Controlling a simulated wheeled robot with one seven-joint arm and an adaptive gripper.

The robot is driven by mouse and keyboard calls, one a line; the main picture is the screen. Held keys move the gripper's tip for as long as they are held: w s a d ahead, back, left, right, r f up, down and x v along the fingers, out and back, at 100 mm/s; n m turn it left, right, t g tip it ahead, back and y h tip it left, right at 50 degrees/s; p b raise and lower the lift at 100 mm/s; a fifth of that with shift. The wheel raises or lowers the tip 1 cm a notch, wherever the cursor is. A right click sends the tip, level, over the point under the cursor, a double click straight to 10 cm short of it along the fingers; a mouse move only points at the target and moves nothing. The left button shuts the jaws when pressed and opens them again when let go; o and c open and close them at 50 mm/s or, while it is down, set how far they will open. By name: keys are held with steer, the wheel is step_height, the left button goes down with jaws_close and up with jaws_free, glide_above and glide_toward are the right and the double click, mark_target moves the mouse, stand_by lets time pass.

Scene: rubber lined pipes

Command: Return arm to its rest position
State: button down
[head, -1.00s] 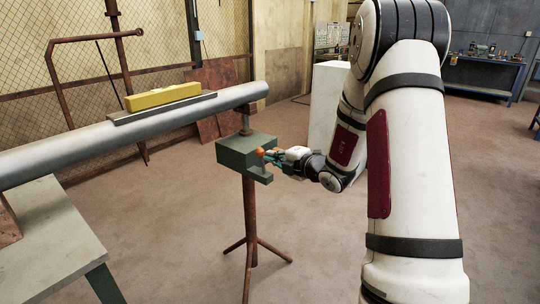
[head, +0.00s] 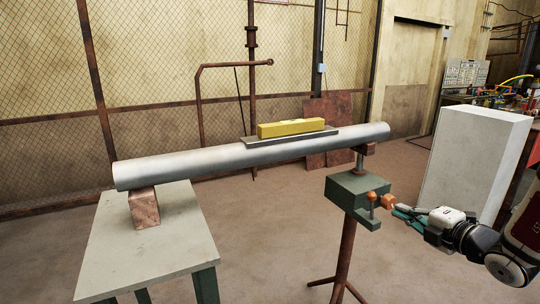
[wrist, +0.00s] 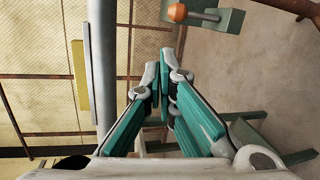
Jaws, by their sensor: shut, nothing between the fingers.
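My gripper (head: 400,213) is at the right of the head view, with teal fingers pointing left toward the green pipe stand (head: 357,188). Its tips are close to the orange knob (head: 387,201) on that stand; I cannot tell if they touch it. In the wrist view my gripper (wrist: 162,72) has its fingertips together with nothing between them. The orange knob (wrist: 178,12) shows there above the tips, apart from them. Only the lower end of my arm shows in the head view.
A grey pipe (head: 215,161) rests on a block (head: 145,207) on a table (head: 150,250) and on the stand. A yellow level (head: 290,128) lies on a plate on the pipe. A white cabinet (head: 470,160) stands behind my gripper. The floor between table and stand is open.

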steer(key=s+a+r+n+g+y+p, duration=0.2)
steer(key=s+a+r+n+g+y, duration=0.3)
steer(key=a+n, duration=0.55)
steer(key=s+a+r+n+g+y+p, duration=0.1)
steer(key=s+a+r+n+g+p, duration=0.15)
steer(key=s+a+r+n, duration=0.65)
steer(key=s+a+n+g+h+p, duration=0.2)
steer(key=s+a+n+g, duration=0.45)
steer(key=n, duration=0.65)
steer(key=s+d+r+n+t+h+p, duration=0.1)
steer(key=s+d+r+n+h+p, duration=0.1)
steer(key=s+n, duration=0.5)
steer(key=s+d+r+n+t+h+p, duration=0.2)
steer(key=s+d+n+h, duration=0.2)
steer(key=s+n, duration=0.3)
steer(key=n+h, duration=0.1)
steer(key=n, duration=0.2)
steer(key=shift+d+r+h, duration=0.3)
steer(key=shift+r+h, duration=0.05)
steer(key=shift+h, duration=0.05)
steer(key=shift+s, duration=0.1)
